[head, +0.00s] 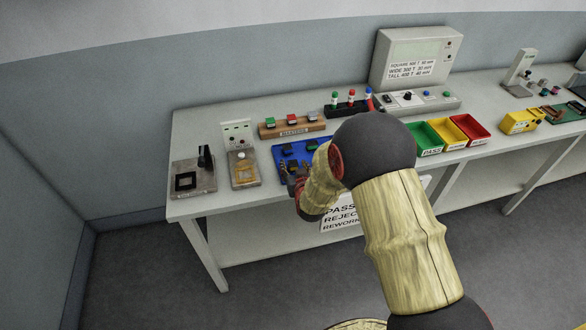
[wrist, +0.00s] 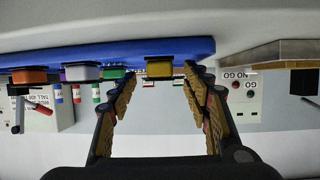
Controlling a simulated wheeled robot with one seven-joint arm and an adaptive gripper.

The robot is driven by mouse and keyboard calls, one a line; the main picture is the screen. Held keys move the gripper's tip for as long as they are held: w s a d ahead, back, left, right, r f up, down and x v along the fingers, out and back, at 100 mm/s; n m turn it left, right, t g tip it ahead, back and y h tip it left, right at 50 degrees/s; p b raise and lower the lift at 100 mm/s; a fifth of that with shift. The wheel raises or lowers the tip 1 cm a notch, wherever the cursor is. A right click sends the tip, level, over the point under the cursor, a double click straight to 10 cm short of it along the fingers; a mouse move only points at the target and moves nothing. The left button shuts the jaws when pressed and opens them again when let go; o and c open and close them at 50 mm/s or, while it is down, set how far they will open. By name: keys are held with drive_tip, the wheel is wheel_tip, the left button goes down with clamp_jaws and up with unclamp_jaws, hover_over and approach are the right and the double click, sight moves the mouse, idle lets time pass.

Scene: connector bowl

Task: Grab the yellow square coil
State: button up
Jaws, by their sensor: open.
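The yellow square coil (wrist: 159,68) sits on the blue tray (wrist: 100,53), which shows upside down in the wrist view. It has a dark top or base plate against the tray. My gripper (wrist: 160,72) is open, with one finger on each side of the yellow coil in the picture. I see no clear contact, and the depth between fingertips and coil is hard to judge. In the head view my gripper (head: 293,178) is at the front edge of the blue tray (head: 299,154), and my arm hides part of the tray. The yellow coil cannot be made out there.
Green (wrist: 116,72), purple (wrist: 79,73) and orange (wrist: 29,76) coils stand in a row beside the yellow one. A gauge fixture (head: 243,168) stands left of the tray. A wooden masters block (head: 291,125) lies behind it. Coloured bins (head: 465,130) stand to the right.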

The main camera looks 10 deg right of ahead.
drive_tip(key=shift+w+f, duration=0.1)
drive_tip(key=shift+w, duration=0.3)
drive_tip(key=shift+c, duration=0.5)
drive_tip(key=c, duration=1.1)
